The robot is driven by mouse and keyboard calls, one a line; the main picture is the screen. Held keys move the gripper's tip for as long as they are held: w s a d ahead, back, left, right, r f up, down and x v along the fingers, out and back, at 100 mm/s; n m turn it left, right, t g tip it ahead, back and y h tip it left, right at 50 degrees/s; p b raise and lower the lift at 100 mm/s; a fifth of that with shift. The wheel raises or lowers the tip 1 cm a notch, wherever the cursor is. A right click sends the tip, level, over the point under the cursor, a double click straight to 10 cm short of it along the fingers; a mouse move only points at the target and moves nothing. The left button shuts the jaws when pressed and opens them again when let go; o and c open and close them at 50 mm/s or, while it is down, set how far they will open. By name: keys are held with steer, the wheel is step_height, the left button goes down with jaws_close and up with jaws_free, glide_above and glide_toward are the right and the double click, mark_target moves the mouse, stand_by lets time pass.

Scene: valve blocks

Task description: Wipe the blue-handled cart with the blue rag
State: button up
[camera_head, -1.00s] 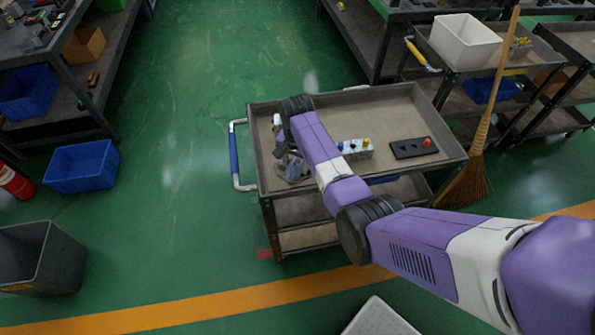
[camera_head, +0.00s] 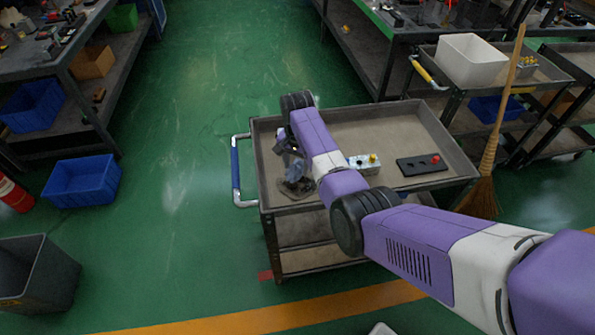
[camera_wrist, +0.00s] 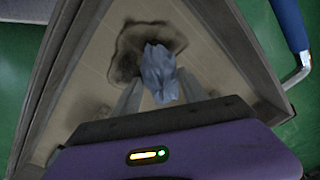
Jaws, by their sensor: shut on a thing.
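The blue-handled cart (camera_head: 399,121) stands in the middle of the head view, its blue handle (camera_head: 235,172) on the left side. The handle also shows at the upper right of the wrist view (camera_wrist: 289,22). My gripper (camera_wrist: 157,92) is shut on the crumpled blue-grey rag (camera_wrist: 158,70), over the left end of the cart's top tray. The rag also shows in the head view (camera_head: 295,177), partly hidden by my arm. A dark stain (camera_wrist: 127,52) lies on the tray around the rag. I cannot tell whether the rag touches the tray.
A broom (camera_head: 491,150) stands at the cart's right. A yellow-handled cart (camera_head: 428,73) holds a white bin (camera_head: 470,62).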

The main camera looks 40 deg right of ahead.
mark_target(295, 160)
steer(key=shift+w+d+f+b, duration=0.1)
steer(key=shift+w+d+b, duration=0.3)
steer(key=shift+w+b, duration=0.3)
steer(key=shift+w+d+f+b, duration=0.1)
steer(key=shift+w+d+b, duration=0.35)
steer(key=shift+b, duration=0.4)
steer(key=shift+w+r, duration=0.2)
steer(key=shift+w+a+r, duration=0.15)
steer(key=shift+w+a, duration=0.35)
steer(key=shift+a, duration=0.3)
steer(key=shift+s+a+r+p, duration=0.2)
steer(key=shift+s+p, duration=0.05)
steer(key=shift+p, duration=0.3)
steer(key=s+p, duration=0.1)
steer(key=p, duration=0.1)
steer(key=s+a+p, duration=0.1)
steer(key=p, duration=0.1)
steer(key=shift+s+a, duration=0.15)
steer(key=shift+a, duration=0.1)
steer(key=shift+s+a+f+p, duration=0.1)
steer(key=shift+s+a+p, duration=0.15)
steer(key=shift+p, duration=0.15)
